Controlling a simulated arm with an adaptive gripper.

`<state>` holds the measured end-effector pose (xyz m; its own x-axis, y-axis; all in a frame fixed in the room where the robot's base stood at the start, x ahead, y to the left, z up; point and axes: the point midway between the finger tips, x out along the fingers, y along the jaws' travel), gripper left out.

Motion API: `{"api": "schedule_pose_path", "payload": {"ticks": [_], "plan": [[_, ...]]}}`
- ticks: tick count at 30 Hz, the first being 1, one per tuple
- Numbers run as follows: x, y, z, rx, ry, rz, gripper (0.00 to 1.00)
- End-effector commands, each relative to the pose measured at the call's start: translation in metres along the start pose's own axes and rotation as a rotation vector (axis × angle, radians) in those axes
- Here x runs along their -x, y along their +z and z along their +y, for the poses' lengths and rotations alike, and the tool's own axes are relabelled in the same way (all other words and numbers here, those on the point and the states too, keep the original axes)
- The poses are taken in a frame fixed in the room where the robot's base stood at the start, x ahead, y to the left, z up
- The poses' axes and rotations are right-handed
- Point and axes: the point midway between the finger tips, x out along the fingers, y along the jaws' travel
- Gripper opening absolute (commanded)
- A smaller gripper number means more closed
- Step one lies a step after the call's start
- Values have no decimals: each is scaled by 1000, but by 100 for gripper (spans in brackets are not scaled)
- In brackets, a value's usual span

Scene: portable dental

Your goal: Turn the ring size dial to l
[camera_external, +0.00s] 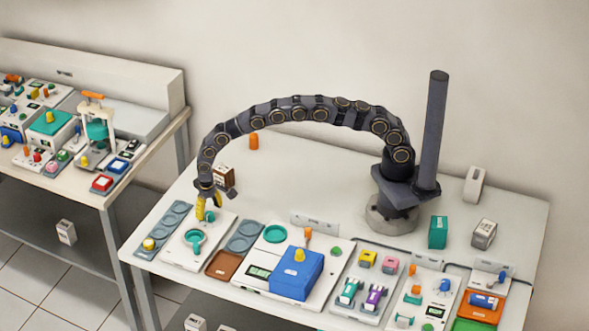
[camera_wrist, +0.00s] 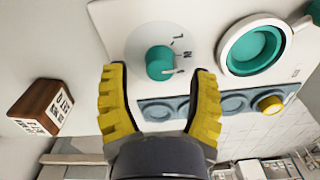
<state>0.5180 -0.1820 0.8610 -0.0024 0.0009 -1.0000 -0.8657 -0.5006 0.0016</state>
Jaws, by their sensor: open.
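The ring size dial is a round teal knob (camera_wrist: 160,61) on a white plate, with an L and other letters in an arc to its right in the wrist view. Its pointer direction is hard to make out. In the external view the knob (camera_external: 209,216) sits near the back of the white panel (camera_external: 180,252). My gripper (camera_wrist: 161,72) has its two yellow fingers apart, one on each side of the knob as seen from the wrist. It also shows in the external view (camera_external: 208,203) just over the knob. I cannot tell whether the fingers touch it.
A teal ring-shaped part (camera_wrist: 252,48) stands beside the dial. Grey trays with round wells (camera_wrist: 165,108) flank the panel, one with a yellow knob (camera_wrist: 270,104). A brown-and-white box (camera_wrist: 40,108) is close by. A blue box (camera_external: 296,275) stands farther right.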

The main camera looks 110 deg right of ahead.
Motion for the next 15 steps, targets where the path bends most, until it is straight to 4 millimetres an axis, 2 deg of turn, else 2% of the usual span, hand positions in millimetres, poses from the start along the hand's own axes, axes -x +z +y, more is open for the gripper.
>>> {"api": "schedule_pose_path", "payload": {"ticks": [4,12,14,15], "plan": [[-16,0,0,-1,0,0,59],[-18,-1,0,0,-2,2,59],[-18,-1,0,0,-2,2,34],[-18,-1,0,0,-2,2,17]]}}
